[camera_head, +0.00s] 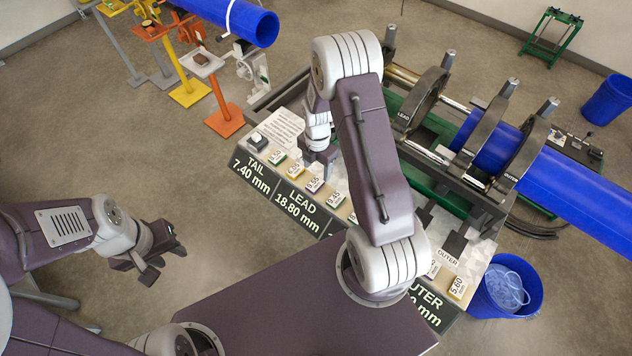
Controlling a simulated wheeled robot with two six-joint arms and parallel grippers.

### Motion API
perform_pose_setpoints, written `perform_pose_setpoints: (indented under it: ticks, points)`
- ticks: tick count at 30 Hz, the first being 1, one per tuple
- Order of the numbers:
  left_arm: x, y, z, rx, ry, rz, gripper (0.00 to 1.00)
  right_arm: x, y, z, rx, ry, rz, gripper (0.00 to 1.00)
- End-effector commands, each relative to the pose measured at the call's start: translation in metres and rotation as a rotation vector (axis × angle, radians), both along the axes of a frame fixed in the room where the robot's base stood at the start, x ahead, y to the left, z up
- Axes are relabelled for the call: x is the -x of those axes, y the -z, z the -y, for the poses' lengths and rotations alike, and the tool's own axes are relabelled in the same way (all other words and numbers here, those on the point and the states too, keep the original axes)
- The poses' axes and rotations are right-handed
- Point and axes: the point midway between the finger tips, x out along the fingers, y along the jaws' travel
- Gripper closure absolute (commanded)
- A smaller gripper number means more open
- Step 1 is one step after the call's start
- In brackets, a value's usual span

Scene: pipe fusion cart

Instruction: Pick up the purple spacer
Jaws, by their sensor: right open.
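A small purple-edged spacer (314,185) with a white number label sits in the row on the sloped pale panel of the cart, between a yellow spacer (294,170) and a green one (334,199). My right gripper (318,170) is open, pointing down just above and behind the purple spacer. I cannot tell whether its fingers touch anything. My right arm hides the middle of the row. Another labelled block (433,268), partly hidden, shows to the right of the arm. My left gripper (150,265) looks open and empty, over bare floor at the left.
A green spacer (277,157) is at the row's left end and a yellow one (458,288) at its right. Clamp rings (420,102) and a blue pipe (585,195) stand behind the panel. A blue bucket (538,291) is at right, coloured stands (222,115) at upper left.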

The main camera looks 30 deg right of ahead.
Motion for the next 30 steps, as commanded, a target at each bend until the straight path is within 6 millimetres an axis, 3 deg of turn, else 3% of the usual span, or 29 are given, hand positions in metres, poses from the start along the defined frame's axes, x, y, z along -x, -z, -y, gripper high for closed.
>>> perform_pose_setpoints:
  ticks: [6, 14, 21, 29, 30]
  points:
    - [0.000, -0.012, 0.000, 0.000, 0.000, 0.000, 0.64, 0.001, 0.030, -0.001, 0.000, -0.001, -0.004, 0.38]
    - [0.000, -0.022, 0.000, 0.000, 0.000, 0.000, 0.64, 0.001, 0.045, 0.000, -0.001, 0.000, -0.005, 0.38]
    - [0.000, -0.035, 0.000, 0.000, 0.000, 0.000, 0.64, 0.000, 0.083, 0.000, 0.000, -0.001, -0.002, 0.38]
    - [0.000, -0.034, 0.000, 0.000, 0.000, 0.000, 0.64, 0.000, 0.089, 0.000, 0.000, -0.001, 0.000, 0.38]
    - [0.000, -0.034, 0.000, 0.000, 0.000, 0.000, 0.64, 0.000, 0.089, 0.000, 0.000, -0.001, 0.000, 0.47]
